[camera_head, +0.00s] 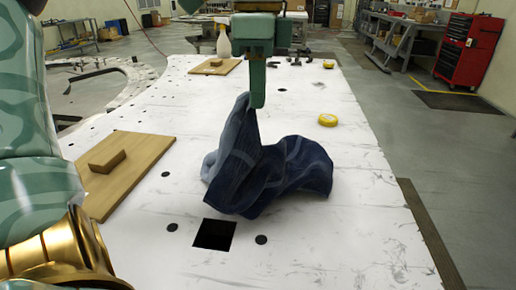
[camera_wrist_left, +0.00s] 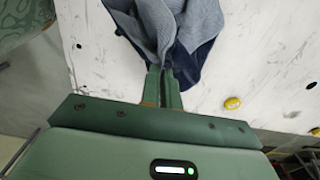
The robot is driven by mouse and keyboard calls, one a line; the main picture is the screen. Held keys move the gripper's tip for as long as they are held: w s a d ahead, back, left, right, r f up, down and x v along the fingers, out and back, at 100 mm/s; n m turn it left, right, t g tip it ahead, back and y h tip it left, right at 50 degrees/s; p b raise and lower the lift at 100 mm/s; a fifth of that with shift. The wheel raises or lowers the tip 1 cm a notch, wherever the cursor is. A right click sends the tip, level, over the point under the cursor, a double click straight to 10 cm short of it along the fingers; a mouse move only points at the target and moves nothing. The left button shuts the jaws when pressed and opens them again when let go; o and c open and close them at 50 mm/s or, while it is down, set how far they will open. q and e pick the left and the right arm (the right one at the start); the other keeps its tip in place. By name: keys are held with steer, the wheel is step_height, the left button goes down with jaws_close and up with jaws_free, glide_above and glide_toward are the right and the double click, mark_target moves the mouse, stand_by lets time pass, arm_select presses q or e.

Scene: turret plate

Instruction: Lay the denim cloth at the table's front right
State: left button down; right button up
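The denim cloth (camera_head: 270,168) is a crumpled dark blue heap near the middle of the white table (camera_head: 350,235), with one corner pulled up into a peak. My left gripper (camera_head: 258,100) is above that peak, pointing down, with its fingers closed on the cloth's raised corner. In the left wrist view the two green fingers (camera_wrist_left: 163,85) are together and pinch the cloth (camera_wrist_left: 178,30), which shows a lighter blue side. The lower part of the cloth appears to rest on the table. My right gripper is in neither view.
A wooden board with a block (camera_head: 125,170) lies at the left, and another board (camera_head: 215,66) lies farther back. A yellow tape roll (camera_head: 327,120) sits right of the cloth. A spray bottle (camera_head: 223,45) stands at the back. A square black hole (camera_head: 214,234) is in front. The front right is clear.

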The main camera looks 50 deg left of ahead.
arm_select(q)
steer(key=w+a+f+b, duration=0.2)
steer(key=w+a+f, duration=0.1)
steer(key=f, duration=0.6)
steer(key=shift+w+a+f+b, duration=0.15)
steer(key=shift+w+a+b, duration=0.15)
steer(key=shift+a, duration=0.35)
steer(key=c, duration=0.9)
jaws_free()
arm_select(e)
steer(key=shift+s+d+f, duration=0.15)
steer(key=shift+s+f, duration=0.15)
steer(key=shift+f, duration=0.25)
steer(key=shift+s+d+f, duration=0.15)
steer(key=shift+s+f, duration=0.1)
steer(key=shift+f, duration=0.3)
arm_select(q)
step_height(320, 180, up, 16)
steer(key=p, duration=0.5)
steer(key=shift+s+r+p, duration=0.1)
steer(key=shift+r+p, duration=0.1)
steer(key=shift+p, duration=0.15)
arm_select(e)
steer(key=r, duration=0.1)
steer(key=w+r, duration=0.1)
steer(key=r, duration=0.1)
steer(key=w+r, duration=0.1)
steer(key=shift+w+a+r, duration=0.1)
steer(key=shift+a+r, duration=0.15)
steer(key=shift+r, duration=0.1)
